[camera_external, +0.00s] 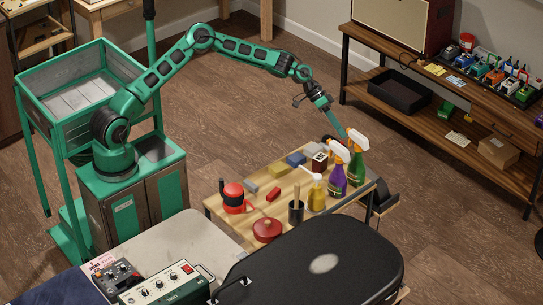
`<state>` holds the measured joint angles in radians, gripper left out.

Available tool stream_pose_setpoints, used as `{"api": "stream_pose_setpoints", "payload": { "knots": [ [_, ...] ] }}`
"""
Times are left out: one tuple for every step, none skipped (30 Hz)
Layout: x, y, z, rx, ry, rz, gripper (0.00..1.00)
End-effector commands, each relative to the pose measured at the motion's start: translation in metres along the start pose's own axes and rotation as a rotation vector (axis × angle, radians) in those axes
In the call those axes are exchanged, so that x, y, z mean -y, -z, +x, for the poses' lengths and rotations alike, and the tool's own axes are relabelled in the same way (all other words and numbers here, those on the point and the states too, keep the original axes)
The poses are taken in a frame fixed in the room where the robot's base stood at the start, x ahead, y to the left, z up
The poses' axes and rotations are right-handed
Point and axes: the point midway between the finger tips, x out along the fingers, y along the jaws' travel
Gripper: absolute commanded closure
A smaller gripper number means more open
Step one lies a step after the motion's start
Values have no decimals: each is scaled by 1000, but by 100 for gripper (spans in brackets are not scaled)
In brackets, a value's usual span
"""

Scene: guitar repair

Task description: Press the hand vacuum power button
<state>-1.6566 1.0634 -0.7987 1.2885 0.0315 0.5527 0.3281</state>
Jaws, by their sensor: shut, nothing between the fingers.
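My gripper (342,131) is at the end of my outstretched arm, pointing down over the far right end of the wooden worktop. It is shut and holds nothing. Its tip is close behind the white and orange spray heads, and I cannot tell whether it touches anything. A small dark curved thing shows just left of the gripper, mostly hidden behind the bottles; it may be part of the hand vacuum, but I cannot tell. No power button can be made out.
A purple spray bottle (337,182), a green spray bottle (355,171) and a yellow pump bottle (317,194) crowd the worktop (255,208) near my gripper. A red and black container (233,198), a red round tin (267,230) and a black cup (296,212) stand nearer. A black guitar case (315,275) lies in front.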

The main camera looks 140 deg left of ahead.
Motion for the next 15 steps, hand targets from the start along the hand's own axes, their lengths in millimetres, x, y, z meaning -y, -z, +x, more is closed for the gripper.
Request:
{"api": "stream_pose_setpoints", "payload": {
  "knots": [
    [-2, 3, -3, -1, 1, 2, 100],
    [-4, 4, -5, -2, 1, 3, 100],
    [-5, 6, -8, -2, 1, 3, 100],
    [-7, 7, -9, -2, 1, 2, 100],
    [-8, 8, -11, -1, 1, 2, 100],
    [-10, 10, -13, -1, 0, 2, 100],
    [-11, 11, -15, -1, 0, 2, 100],
    [-12, 12, -17, -1, 0, 2, 100],
    [-14, 14, -20, -1, 1, 2, 100],
    [-16, 16, -21, -1, 1, 2, 100],
    [-17, 17, -23, -2, 1, 2, 100],
    [-18, 19, -25, -2, 1, 1, 100],
    [-20, 20, -27, -1, 1, 1, 100],
    [-21, 21, -29, -1, 0, 1, 100],
    [-23, 23, -31, -1, 0, 2, 100]
  ]
}}
